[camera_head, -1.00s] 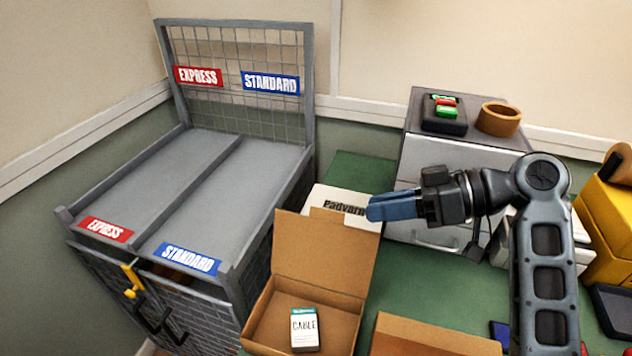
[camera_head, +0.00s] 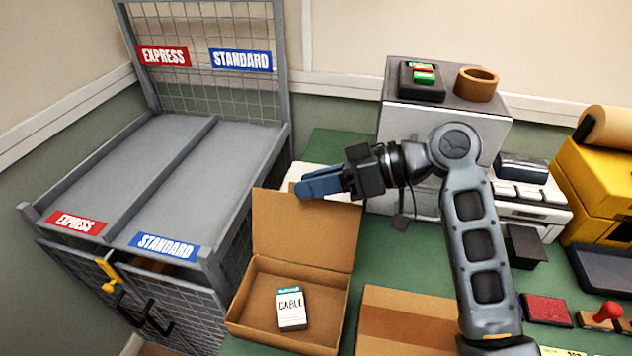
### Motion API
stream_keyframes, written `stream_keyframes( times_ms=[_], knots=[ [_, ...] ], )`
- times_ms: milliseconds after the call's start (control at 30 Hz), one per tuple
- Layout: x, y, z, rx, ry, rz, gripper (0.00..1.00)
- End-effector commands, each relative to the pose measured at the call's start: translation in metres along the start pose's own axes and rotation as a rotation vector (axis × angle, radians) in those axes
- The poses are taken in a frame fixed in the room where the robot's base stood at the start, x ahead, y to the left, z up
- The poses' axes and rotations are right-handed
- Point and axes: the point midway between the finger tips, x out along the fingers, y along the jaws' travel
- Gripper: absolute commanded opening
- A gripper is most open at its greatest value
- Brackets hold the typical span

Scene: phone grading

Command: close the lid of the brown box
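The open brown box (camera_head: 338,319) sits on the green table, front centre, with a white and green CABLE carton (camera_head: 290,309) inside. Its lid (camera_head: 305,232) stands raised at the back edge. My gripper (camera_head: 298,190) is at the lid's top edge, its blue fingers pointing left. Whether the fingers touch the lid is not clear. The fingers look close together, but any gap between them is hidden from this angle.
A grey cage cart (camera_head: 165,185) with EXPRESS and STANDARD lanes stands left of the table. A second, closed brown box (camera_head: 405,320) lies right of the open one. A grey cabinet (camera_head: 400,125) and a yellow machine (camera_head: 600,190) stand behind and right. A red pad (camera_head: 547,309) lies front right.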

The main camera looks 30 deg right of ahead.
Motion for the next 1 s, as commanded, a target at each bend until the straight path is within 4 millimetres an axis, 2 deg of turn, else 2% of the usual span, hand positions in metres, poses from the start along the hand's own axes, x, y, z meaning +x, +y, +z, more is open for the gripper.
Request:
stream_keyframes(
  times_ms=[67, 333, 1000],
  knots=[
    [-0.0001, -0.0001, 0.0, 0.0, 0.0, 0.0, 0.26],
    [-0.0002, -0.0001, 0.0001, 0.0, 0.0, 0.0, 0.0],
    [-0.0003, -0.0001, 0.0002, 0.0, 0.0, 0.0, 0.0]
  ],
)
